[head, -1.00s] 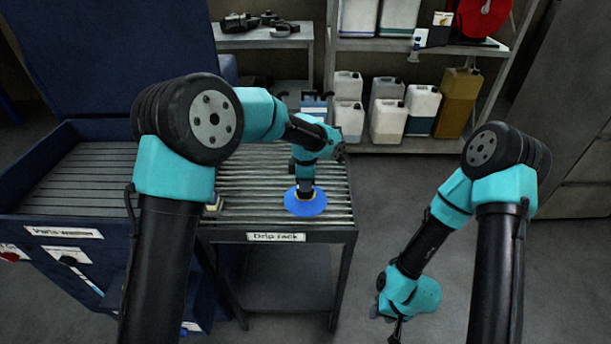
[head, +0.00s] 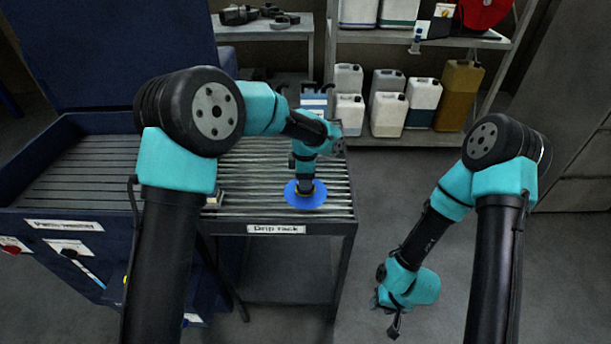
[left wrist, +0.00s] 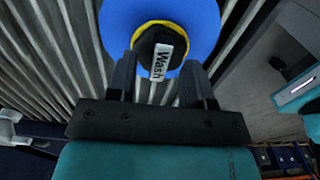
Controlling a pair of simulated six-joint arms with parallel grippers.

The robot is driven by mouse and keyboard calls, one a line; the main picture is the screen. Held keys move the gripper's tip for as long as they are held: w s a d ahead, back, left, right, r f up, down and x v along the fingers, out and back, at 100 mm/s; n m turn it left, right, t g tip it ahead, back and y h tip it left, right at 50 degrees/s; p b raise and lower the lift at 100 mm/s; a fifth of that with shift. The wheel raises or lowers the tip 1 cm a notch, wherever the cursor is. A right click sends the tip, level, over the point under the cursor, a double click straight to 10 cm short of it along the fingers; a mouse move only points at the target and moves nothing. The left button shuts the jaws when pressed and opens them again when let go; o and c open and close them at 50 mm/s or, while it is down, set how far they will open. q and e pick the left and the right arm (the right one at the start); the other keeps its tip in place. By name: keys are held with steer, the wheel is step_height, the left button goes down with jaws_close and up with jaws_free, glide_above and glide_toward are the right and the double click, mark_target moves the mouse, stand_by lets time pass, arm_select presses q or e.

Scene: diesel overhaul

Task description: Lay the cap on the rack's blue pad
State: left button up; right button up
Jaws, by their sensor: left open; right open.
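The blue pad (head: 318,198) is a round disc on the slatted drip rack (head: 250,213); it also fills the top of the left wrist view (left wrist: 205,22). The black cap (left wrist: 148,42), with a white "Wash" label and a yellow ring around it, sits over the middle of the pad. My left gripper (head: 306,187) points down over the pad. In the left wrist view its open fingers (left wrist: 160,72) stand on either side of the cap; whether they touch it I cannot tell. My right gripper (head: 392,318) is open and empty, low over the floor.
The blue parts washer (head: 70,210) stands left of the rack. A small pale object (head: 213,199) is at the rack's left edge. Shelves with several jugs (head: 388,113) stand behind. The floor right of the rack is clear.

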arm_select(q)
steer(key=shift+r, duration=0.1)
step_height(320, 180, up, 17)
stand_by(0.6)
steer(key=shift+r, duration=0.1)
